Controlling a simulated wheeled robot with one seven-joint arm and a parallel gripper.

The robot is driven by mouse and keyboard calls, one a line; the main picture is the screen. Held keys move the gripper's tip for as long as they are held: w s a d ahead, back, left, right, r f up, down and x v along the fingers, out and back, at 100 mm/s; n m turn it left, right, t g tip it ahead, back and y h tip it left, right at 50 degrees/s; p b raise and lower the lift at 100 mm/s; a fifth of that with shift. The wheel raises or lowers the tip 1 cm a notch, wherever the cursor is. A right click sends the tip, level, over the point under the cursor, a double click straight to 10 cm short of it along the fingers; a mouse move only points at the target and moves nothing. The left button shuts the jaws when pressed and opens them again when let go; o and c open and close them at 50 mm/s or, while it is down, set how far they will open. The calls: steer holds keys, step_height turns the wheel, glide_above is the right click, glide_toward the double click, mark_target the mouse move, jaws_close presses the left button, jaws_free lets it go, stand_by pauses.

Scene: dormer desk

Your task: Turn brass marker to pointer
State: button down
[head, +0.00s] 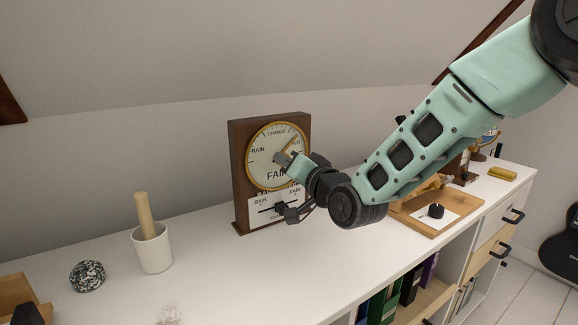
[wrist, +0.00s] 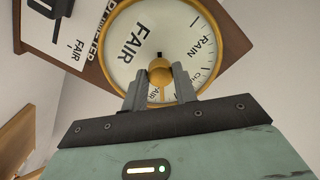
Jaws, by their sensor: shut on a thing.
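A wooden barometer (head: 240,150) with a round, brass-rimmed white dial stands upright on the white desk. In the head view, the brass marker (head: 292,143) slants up and right across the dial, with my gripper (head: 284,160) in front of its lower end. In the wrist view, the marker's round brass knob (wrist: 160,72) is at the dial's middle. My gripper (wrist: 157,78) is shut on that knob, one finger on each side. A small black piece (wrist: 159,55) shows just beyond the knob. My fingers hide part of the dial, and the pointer's full line cannot be made out.
A lower card (head: 264,208) on the barometer reads RAIN and FAIR. A wooden tray (head: 412,216) lies to the right.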

steer(key=c, duration=1.1)
jaws_free()
steer(key=b+v, duration=0.2)
steer(key=v, duration=1.5)
steer(key=shift+s+d, duration=0.2)
